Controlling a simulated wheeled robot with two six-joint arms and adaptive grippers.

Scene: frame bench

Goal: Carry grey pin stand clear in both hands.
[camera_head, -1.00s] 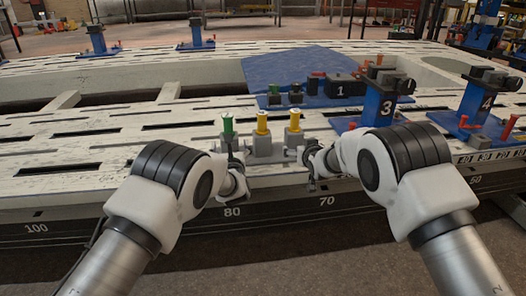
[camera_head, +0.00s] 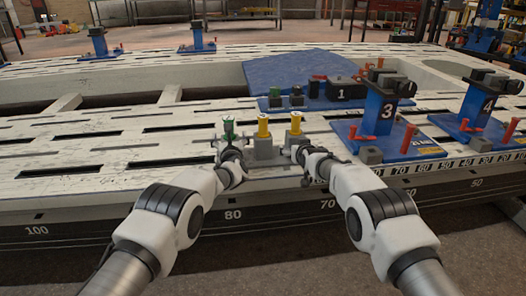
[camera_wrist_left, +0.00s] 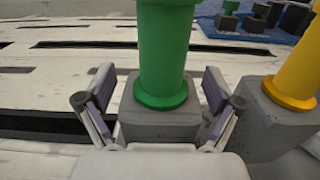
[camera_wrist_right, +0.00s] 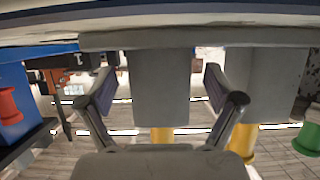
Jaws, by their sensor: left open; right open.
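The grey pin stand (camera_head: 263,150) sits on the white slotted bench top near its front edge. It carries a green pin (camera_head: 228,130) at the left, a yellow pin (camera_head: 263,126) in the middle and another yellow pin (camera_head: 295,123) at the right. My left gripper (camera_head: 231,157) is open, its fingers either side of the grey block under the green pin in the left wrist view (camera_wrist_left: 160,118). My right gripper (camera_head: 299,154) is open at the right end. In the right wrist view, which looks upside down, its fingers flank a grey end block (camera_wrist_right: 161,90). Finger contact is unclear.
A blue plate with the block marked 1 (camera_head: 341,88) lies behind the stand. The blue fixture marked 3 (camera_head: 384,112) stands close on the right, the one marked 4 (camera_head: 486,103) farther right. The bench left of the stand is free, with open slots.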

